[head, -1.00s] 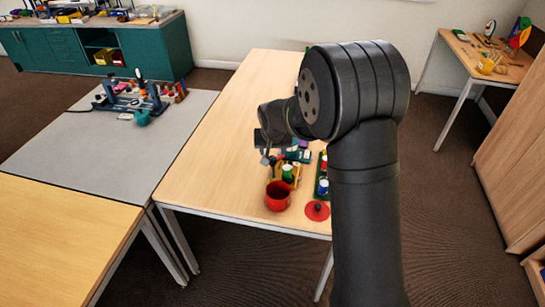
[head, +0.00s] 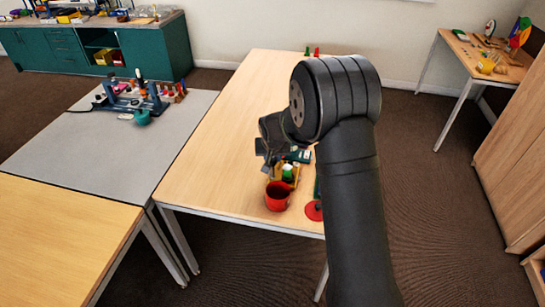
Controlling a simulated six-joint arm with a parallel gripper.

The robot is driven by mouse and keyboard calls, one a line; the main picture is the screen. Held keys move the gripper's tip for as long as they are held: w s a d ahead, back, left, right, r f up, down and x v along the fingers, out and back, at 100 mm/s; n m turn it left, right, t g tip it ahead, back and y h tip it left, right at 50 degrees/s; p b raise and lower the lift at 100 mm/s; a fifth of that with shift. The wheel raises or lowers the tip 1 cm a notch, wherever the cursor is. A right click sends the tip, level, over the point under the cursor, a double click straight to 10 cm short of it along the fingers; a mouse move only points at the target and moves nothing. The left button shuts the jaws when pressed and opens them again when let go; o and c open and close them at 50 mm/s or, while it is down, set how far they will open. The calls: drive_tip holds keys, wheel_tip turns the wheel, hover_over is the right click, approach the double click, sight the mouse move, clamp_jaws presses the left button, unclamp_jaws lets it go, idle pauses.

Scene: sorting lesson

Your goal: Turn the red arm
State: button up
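I cannot make out a red arm; my own dark arm covers part of the table. Red things that show are a red pot (head: 277,196) at the near edge of the wooden table, a red disc (head: 314,211) to its right, partly behind my arm, and a small red piece (head: 317,51) at the table's far end. My gripper (head: 268,165) is over the table, just above and behind the red pot in the picture. Its fingers are small and dark, and I cannot tell whether they are open or hold anything.
A yellow holder with a green-topped piece (head: 288,172) stands behind the pot. A green tray (head: 299,156) lies behind it. The wooden table's left part (head: 215,160) is clear. A grey table (head: 60,145) with a blue apparatus (head: 132,98) stands at left.

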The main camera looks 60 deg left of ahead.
drive_tip(key=shift+m, duration=0.4)
drive_tip(key=m+t+h, duration=0.1)
drive_tip(key=m, duration=0.1)
drive_tip(key=m+h, duration=0.1)
drive_tip(key=m, duration=0.2)
drive_tip(key=shift+s+a+m+t, duration=0.15)
drive_tip(key=shift+m+t, duration=0.15)
drive_tip(key=shift+t, duration=0.1)
drive_tip(key=m+h, duration=0.1)
drive_tip(key=m, duration=0.4)
drive_tip(key=shift+a+h, duration=0.1)
drive_tip(key=shift+h, duration=0.3)
drive_tip(key=shift+m, duration=0.3)
drive_tip(key=o, duration=1)
drive_tip(key=v, duration=1.7)
drive_tip(key=shift+s+a+r, duration=0.1)
drive_tip(key=shift+s+a, duration=0.1)
drive_tip(key=shift+s, duration=0.1)
